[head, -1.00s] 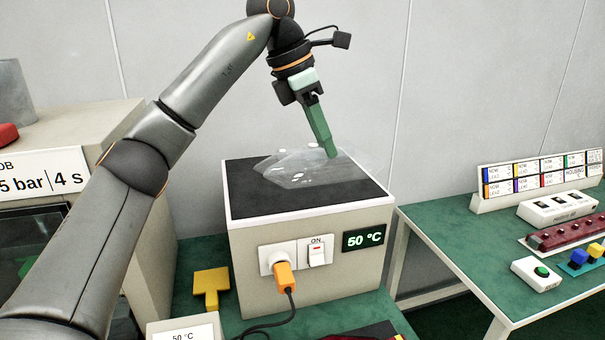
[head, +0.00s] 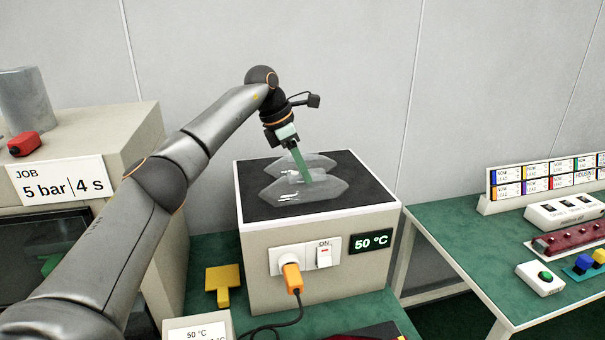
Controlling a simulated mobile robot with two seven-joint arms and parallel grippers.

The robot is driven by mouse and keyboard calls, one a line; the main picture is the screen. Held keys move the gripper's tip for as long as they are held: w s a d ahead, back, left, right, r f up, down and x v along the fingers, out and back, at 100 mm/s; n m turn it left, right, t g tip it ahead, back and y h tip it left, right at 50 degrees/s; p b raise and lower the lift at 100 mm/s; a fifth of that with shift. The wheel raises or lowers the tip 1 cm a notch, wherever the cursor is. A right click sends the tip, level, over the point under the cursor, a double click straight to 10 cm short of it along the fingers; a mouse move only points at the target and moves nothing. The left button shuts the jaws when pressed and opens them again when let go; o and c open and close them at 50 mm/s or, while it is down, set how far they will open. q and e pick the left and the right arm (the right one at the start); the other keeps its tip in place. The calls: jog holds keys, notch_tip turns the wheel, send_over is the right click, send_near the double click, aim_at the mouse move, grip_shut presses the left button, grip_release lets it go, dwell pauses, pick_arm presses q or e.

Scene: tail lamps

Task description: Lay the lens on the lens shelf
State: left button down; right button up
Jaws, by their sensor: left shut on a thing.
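Clear, pointed lens shapes show over the black top of a cream heater box (head: 258,236). The front lens (head: 325,192) is at the green fingertips of my left gripper (head: 306,180), which is shut on it. A second clear shape (head: 318,160) shows just behind; whether it is a separate lens lying on the top is hard to tell. I cannot tell whether the held lens touches the black top. No part is clearly recognisable as the lens shelf. My right gripper is out of view.
The heater box has an orange plug (head: 292,277), a switch and a 50 °C display (head: 371,241). A machine with a job sign (head: 60,181) is at left. A green table (head: 455,235) with labelled trays is at right.

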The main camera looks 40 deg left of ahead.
pick_arm(q)
jog(key=shift+f, duration=1.15)
jog(key=shift+c, duration=2.3)
grip_release()
jog(key=shift+f, duration=0.1)
jog(key=v, duration=1.2)
jog(key=shift+w+d, duration=0.1)
